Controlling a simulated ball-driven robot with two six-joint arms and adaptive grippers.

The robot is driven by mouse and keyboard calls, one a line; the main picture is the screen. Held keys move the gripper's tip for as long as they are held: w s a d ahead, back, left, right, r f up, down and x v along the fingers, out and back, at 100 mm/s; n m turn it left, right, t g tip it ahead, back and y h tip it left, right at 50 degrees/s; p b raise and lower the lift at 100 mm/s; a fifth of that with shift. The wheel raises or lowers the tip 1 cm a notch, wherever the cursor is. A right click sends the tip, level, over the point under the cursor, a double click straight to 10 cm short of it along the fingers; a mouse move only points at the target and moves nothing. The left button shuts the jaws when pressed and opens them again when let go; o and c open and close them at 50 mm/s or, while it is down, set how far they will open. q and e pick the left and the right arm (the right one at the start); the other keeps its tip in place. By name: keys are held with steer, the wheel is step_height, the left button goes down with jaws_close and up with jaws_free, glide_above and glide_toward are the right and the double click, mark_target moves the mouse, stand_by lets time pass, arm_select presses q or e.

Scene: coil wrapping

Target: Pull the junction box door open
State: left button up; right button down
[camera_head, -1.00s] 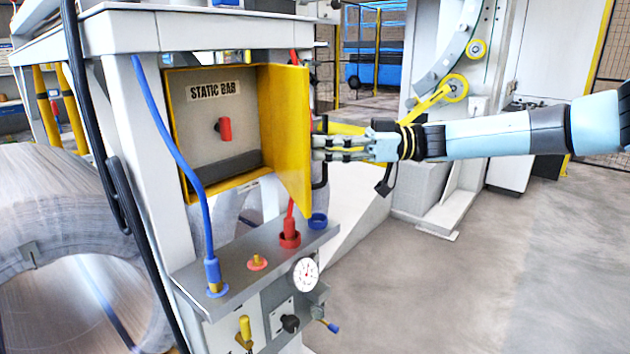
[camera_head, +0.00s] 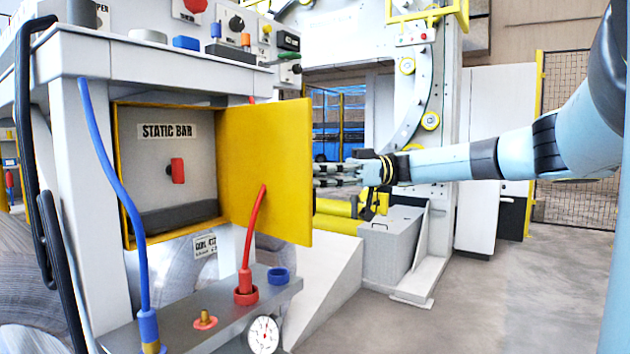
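The yellow junction box door (camera_head: 268,150) stands wide open, swung out to the right of its box. Inside the box (camera_head: 160,148) a grey panel labelled "STATIC BAR" carries a red knob (camera_head: 177,170). My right gripper (camera_head: 318,175) is just right of the door's outer edge, pointing left. Its fingers look spread, with a gap between them and nothing held. I cannot tell whether a fingertip touches the door edge. My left gripper is not in view.
A red cable (camera_head: 253,225) rises in front of the door from a shelf (camera_head: 190,320) with a gauge (camera_head: 263,335). A blue hose (camera_head: 108,175) runs down the left post. Open floor lies at lower right.

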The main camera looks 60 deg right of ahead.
steer(key=shift+w+d+r, duration=0.15)
steer(key=shift+w+r, duration=0.05)
steer(key=shift+r, duration=0.05)
steer(key=c, duration=1.6)
jaws_free()
steer(key=shift+o, duration=1.1)
steer(key=shift+w+f, duration=0.15)
steer(key=shift+w, duration=0.25)
steer(key=shift+s, duration=0.15)
steer(key=shift+f, duration=0.1)
steer(key=v, duration=1.1)
steer(key=shift+s+d, duration=0.3)
